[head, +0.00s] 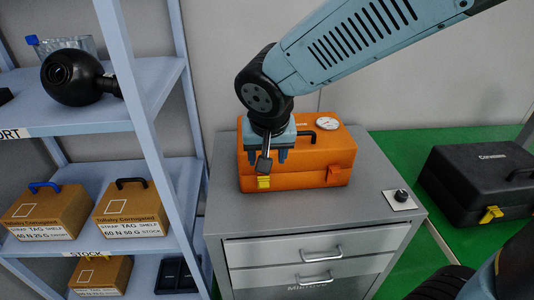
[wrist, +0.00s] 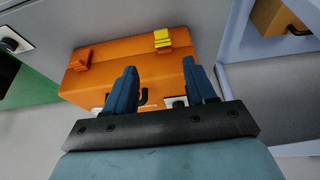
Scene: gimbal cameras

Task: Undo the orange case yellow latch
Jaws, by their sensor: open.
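The orange case (head: 310,158) sits closed on top of the grey drawer cabinet, and it also shows in the wrist view (wrist: 125,58). Its yellow latch (head: 263,182) is on the front face near the left end. The latch shows in the wrist view (wrist: 162,39) near the case's edge. An orange latch (head: 334,174) is on the front at the right. My gripper (head: 268,156) hangs above the left part of the case, fingers down. In the wrist view its two blue fingers (wrist: 163,84) are apart with nothing between them. The fingers are apart from the yellow latch.
The grey cabinet (head: 226,215) has a knob on a plate (head: 400,197) at its right. A black case (head: 482,184) with a yellow latch lies on the green surface (head: 415,148). A shelf (head: 150,205) with cardboard boxes stands close at the left. The cabinet top before the case is clear.

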